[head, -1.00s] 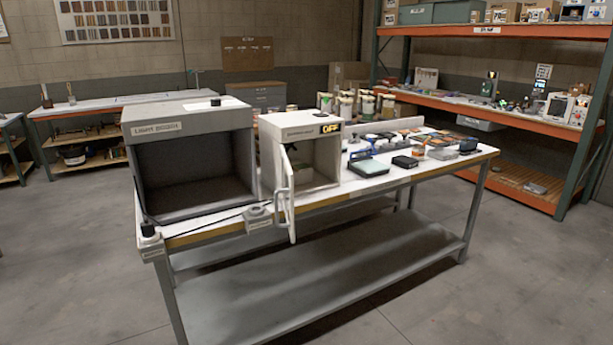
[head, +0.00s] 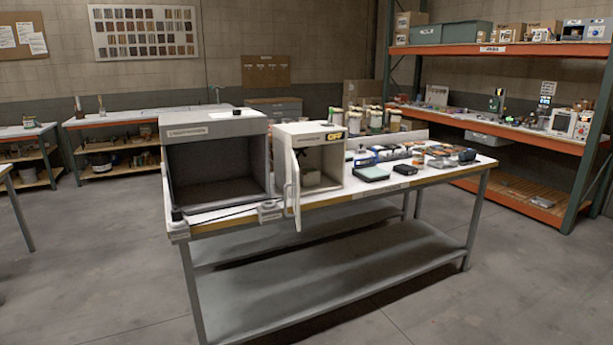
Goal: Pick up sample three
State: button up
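I cannot make out which item is sample three; the small items on the workbench (head: 340,197) are too small to read. Several small dark and coloured items (head: 405,168) lie on the right half of the bench top. Several pale containers with green parts (head: 376,119) stand behind them. My gripper is not in view.
A grey light booth (head: 218,160) and a smaller white cabinet (head: 318,160) with its door (head: 294,192) open stand on the bench. An orange-beamed rack (head: 520,140) stands at right, a side bench (head: 115,121) at back left. The floor (head: 90,265) at left is clear.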

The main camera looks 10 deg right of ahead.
aim_at(312, 171)
jog(key=u, duration=0.65)
jog(key=i, duration=1)
jog(key=z, duration=0.05)
